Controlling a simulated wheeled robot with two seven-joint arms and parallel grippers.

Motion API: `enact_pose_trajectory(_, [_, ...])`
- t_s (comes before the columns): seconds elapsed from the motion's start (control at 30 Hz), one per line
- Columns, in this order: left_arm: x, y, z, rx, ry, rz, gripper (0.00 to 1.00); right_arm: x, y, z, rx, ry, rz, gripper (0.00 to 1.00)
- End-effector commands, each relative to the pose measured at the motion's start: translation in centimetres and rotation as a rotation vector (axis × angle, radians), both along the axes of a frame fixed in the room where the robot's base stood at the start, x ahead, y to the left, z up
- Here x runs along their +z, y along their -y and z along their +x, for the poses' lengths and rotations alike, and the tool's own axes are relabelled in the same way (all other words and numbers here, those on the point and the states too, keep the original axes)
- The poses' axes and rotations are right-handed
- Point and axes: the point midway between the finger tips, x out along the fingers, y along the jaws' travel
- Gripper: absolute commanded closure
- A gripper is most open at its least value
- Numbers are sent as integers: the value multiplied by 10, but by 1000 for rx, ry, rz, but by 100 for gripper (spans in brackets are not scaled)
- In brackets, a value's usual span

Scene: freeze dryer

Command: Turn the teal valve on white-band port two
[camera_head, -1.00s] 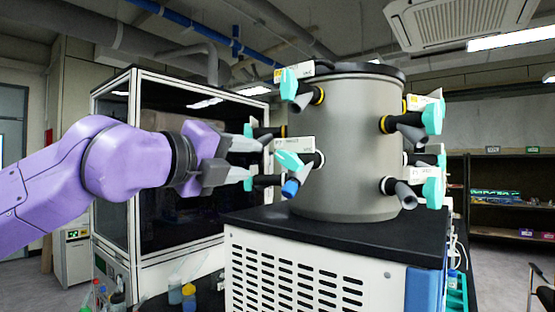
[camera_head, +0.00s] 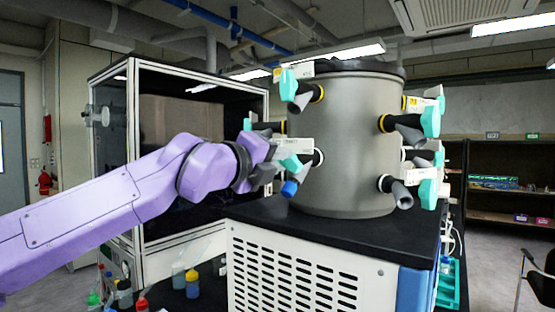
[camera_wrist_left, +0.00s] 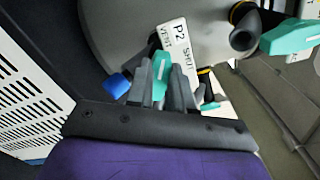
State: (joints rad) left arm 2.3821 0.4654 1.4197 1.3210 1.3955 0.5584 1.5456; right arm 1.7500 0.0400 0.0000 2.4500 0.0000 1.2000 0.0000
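The grey drum (camera_head: 345,150) carries several ports with teal valves. On its left side, the lower white-band port (camera_head: 319,157) has a teal valve (camera_head: 291,164), a blue cap (camera_head: 289,189) and a white tag. In the left wrist view the tag (camera_wrist_left: 177,45) reads P2, and the teal valve (camera_wrist_left: 160,78) sits between the fingers of my left gripper (camera_wrist_left: 162,85). The fingers are close together, one on each side of the handle, and look shut on it. In the head view my left gripper (camera_head: 272,168) is partly hidden at this valve. My right gripper is not in view.
The drum stands on a black-topped white machine (camera_head: 300,265) with vent slots. Another teal valve (camera_head: 288,84) is above on the left, and more are on the right. A glass-fronted cabinet (camera_head: 180,110) stands behind my arm. Small bottles (camera_head: 192,283) are at lower left.

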Motion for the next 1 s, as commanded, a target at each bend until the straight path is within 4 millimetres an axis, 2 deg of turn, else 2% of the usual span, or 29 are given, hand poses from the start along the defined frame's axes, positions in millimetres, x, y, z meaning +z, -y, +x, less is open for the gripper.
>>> enact_pose_trajectory(0.47, [3, 0, 0, 0, 68, 94, 100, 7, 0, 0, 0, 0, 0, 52])
enact_pose_trajectory(1.0, [7, 2, -2, 1, 354, 486, 100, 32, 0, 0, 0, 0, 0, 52])
